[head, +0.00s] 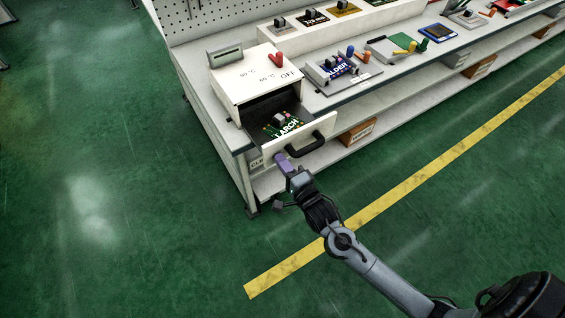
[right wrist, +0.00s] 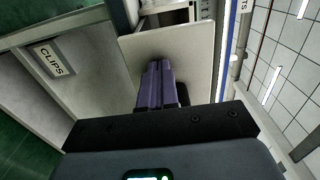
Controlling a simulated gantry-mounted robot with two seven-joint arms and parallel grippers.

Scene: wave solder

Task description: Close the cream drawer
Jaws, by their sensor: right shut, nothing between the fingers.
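The cream drawer (head: 322,126) is pulled out of a white box unit (head: 238,84) with a red knob at the left end of the bench. Its front carries a black handle (head: 305,147). A board marked LARCH (head: 287,127) lies inside it. My right gripper (head: 281,158) is shut and empty, with its purple fingers at the left part of the drawer front. In the right wrist view, the fingers (right wrist: 157,82) point at the drawer front panel (right wrist: 187,55); whether they touch it I cannot tell. My left gripper is not in view.
The bench (head: 372,90) runs to the upper right, with a board fixture (head: 335,70) and other trays along it. Below is a shelf with a brown bin (head: 357,134). A CLIPS label (right wrist: 52,61) shows under the bench. The green floor in front, with a yellow line (head: 420,178), is clear.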

